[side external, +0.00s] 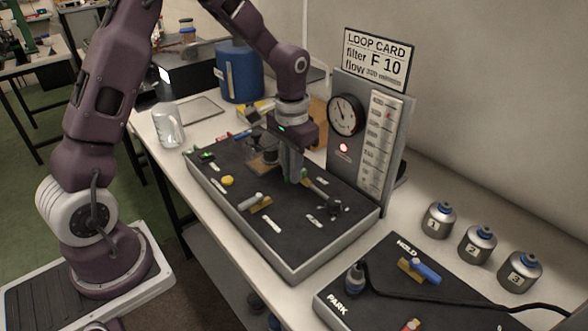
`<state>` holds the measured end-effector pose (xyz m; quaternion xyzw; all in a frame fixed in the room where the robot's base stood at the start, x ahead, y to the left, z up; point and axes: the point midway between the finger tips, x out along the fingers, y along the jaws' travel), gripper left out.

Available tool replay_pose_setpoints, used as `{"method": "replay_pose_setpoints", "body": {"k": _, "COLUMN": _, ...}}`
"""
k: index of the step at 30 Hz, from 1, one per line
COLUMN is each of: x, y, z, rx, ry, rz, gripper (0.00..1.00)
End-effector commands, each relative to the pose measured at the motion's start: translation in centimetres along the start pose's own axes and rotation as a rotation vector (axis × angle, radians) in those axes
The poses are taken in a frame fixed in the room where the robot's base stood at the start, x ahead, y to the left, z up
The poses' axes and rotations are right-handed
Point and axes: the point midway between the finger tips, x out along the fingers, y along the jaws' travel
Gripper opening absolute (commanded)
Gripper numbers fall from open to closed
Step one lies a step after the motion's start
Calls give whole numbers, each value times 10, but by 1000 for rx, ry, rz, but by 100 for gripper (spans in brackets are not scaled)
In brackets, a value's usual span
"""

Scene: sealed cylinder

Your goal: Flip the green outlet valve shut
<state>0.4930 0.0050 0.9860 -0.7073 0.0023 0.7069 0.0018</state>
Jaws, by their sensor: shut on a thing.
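My gripper (292,178) points down at the black-topped panel, toward its far right part. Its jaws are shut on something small. A bit of green, which looks like the green outlet valve's handle (303,175), shows right at the fingertips. The fingers hide most of it, so I cannot tell which way the handle lies. A pale brass-coloured rod or pipe (318,188) runs from beside the fingers toward a dark fitting at the right. Another small green piece (206,156) lies at the panel's left end.
The panel (300,240) also carries a yellow knob (227,180) and a grey-handled valve (250,203). A gauge board (345,150) with a lit red lamp stands behind. Numbered canisters (477,245) and a second pad with a hose (440,305) are at the right.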

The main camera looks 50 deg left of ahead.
Motion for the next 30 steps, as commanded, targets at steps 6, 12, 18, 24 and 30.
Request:
{"method": "replay_pose_setpoints", "body": {"k": 6, "x": 0, "y": -1, "z": 0, "rx": 13, "ry": -1, "rz": -1, "gripper": 0}}
{"method": "replay_pose_setpoints", "body": {"k": 12, "x": 0, "y": 0, "z": 0, "rx": 11, "ry": -1, "rz": -1, "gripper": 35}}
{"method": "replay_pose_setpoints", "body": {"k": 18, "x": 0, "y": 0, "z": 0, "rx": 10, "ry": -1, "rz": -1, "gripper": 35}}
{"method": "replay_pose_setpoints", "body": {"k": 24, "x": -22, "y": -1, "z": -1, "rx": 9, "ry": 5, "rz": -3, "gripper": 35}}
{"method": "replay_pose_setpoints", "body": {"k": 30, "x": -61, "y": -1, "z": -1, "rx": 10, "ry": 3, "rz": -2, "gripper": 35}}
